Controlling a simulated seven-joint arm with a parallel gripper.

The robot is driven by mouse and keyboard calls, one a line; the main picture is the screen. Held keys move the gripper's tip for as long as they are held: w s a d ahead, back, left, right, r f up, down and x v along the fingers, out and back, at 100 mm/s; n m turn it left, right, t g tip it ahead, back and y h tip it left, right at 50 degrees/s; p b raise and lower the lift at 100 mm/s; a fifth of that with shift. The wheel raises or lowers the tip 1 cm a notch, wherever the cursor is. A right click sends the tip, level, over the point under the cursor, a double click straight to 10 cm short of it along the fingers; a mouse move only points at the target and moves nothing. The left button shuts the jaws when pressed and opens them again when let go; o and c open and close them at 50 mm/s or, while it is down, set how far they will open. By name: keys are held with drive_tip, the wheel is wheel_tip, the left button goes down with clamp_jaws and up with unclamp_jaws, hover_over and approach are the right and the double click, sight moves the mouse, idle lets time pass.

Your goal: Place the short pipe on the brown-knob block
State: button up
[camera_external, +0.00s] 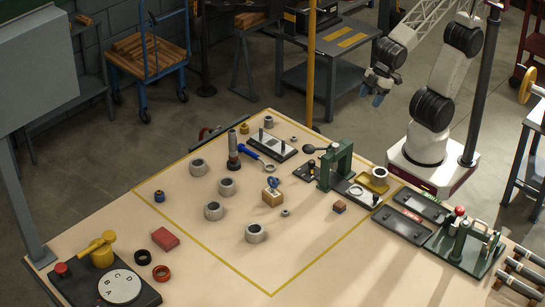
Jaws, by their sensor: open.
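Several short grey pipe pieces stand on the table: one pipe (256,234) at the front, others (213,211), (227,187) and (197,167) further back. I cannot tell which is the short pipe meant. A small brown block (339,207) lies right of centre, and a tan block (271,199) with a blue piece on it stands in the middle. Which one is the brown-knob block is unclear at this size. My gripper (376,94) is open, with blue fingertips, raised beyond the table's back right edge and far from all of these.
A green press (337,165) stands at the right of the yellow-outlined area, near a yellow holder (374,179). Dark trays (403,225) and a green fixture (463,245) occupy the right edge. A lettered dial (119,288) sits front left. The front middle is clear.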

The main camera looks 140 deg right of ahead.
drive_tip(key=s+a+n+g+y, duration=0.1)
drive_tip(key=s+a+g, duration=0.1)
drive_tip(key=s+a, duration=0.4)
drive_tip(key=s, duration=0.3)
drive_tip(key=shift+s+r+y, duration=0.3)
drive_tip(key=shift+s+r, duration=0.05)
idle(0.7)
